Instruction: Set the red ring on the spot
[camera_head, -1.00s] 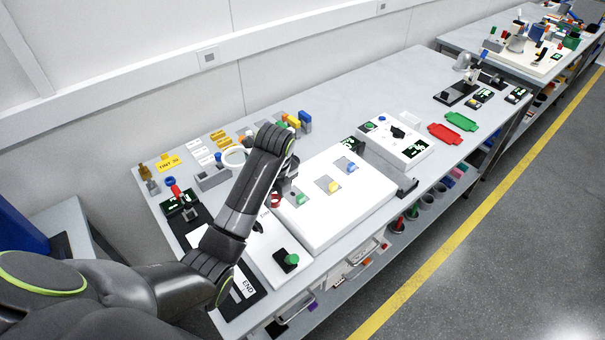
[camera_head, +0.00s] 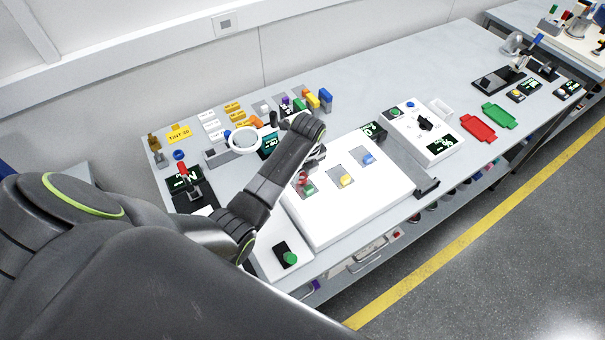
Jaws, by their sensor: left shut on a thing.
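The red ring (camera_head: 302,179) is small in the head view and partly hidden. It is at the tip of my left gripper (camera_head: 308,172), which is shut on it. The ring appears over the left part of the white light panel (camera_head: 335,215), close beside a green piece (camera_head: 308,190). I cannot tell whether it touches the panel. A yellow piece (camera_head: 347,180) and a blue piece (camera_head: 368,159) sit on grey squares farther right. My left arm hides part of the panel's left side, and I cannot make out the spot. My right gripper is not in view.
A round white magnifier (camera_head: 245,139) stands left of my forearm. A white control box (camera_head: 420,132) is right of the panel, with red (camera_head: 478,128) and green (camera_head: 499,115) trays beyond. A green button (camera_head: 290,258) is at the front. Free table lies at the back right.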

